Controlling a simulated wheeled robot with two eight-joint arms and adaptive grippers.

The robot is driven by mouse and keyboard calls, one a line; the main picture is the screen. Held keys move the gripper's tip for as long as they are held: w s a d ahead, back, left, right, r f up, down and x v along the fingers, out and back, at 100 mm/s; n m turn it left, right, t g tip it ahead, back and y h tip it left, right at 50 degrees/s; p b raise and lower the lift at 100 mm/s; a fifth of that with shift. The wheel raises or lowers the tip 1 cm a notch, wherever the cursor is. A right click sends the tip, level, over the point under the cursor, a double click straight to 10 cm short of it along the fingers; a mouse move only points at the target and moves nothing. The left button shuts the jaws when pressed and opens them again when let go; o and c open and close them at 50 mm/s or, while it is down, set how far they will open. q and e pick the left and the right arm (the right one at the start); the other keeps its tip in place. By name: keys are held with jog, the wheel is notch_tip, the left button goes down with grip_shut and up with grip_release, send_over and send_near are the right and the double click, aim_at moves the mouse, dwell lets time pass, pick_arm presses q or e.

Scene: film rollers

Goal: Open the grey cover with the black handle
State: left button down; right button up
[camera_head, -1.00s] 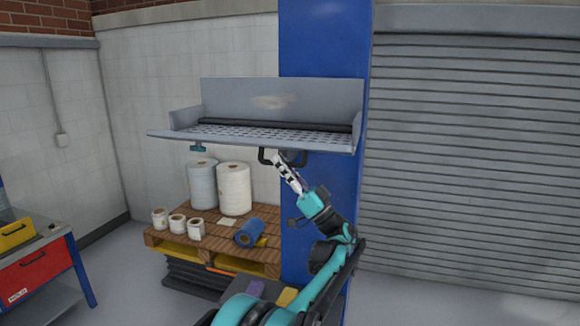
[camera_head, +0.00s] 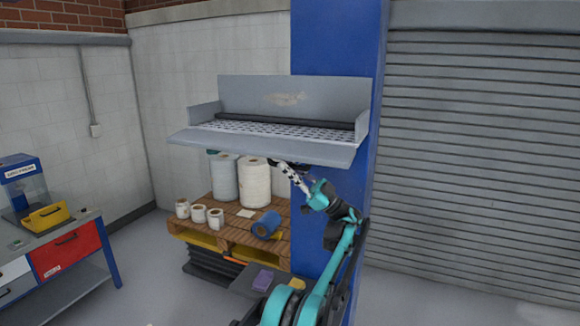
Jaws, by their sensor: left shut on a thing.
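The grey cover (camera_head: 255,145) is the plain front panel of a grey unit on the blue column. It slopes outward and down in front of a perforated grey shelf (camera_head: 280,130). Its black handle (camera_head: 283,162) is at the underside of the front edge, mostly hidden by the panel and my fingers. My left gripper (camera_head: 284,167) reaches up from below right and is shut on the handle. My right gripper is not in view.
A blue column (camera_head: 335,60) stands behind my left arm. Below the unit, a wooden pallet (camera_head: 232,236) holds white rolls (camera_head: 256,184) and a blue roll (camera_head: 267,224). A workbench (camera_head: 70,240) stands at left and a grey shutter (camera_head: 480,160) at right.

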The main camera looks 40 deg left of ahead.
pick_arm(q)
jog(key=c, duration=1.5)
grip_release()
jog(key=shift+c, duration=0.2)
jog(key=v, duration=1.2)
jog(key=shift+a, duration=0.1)
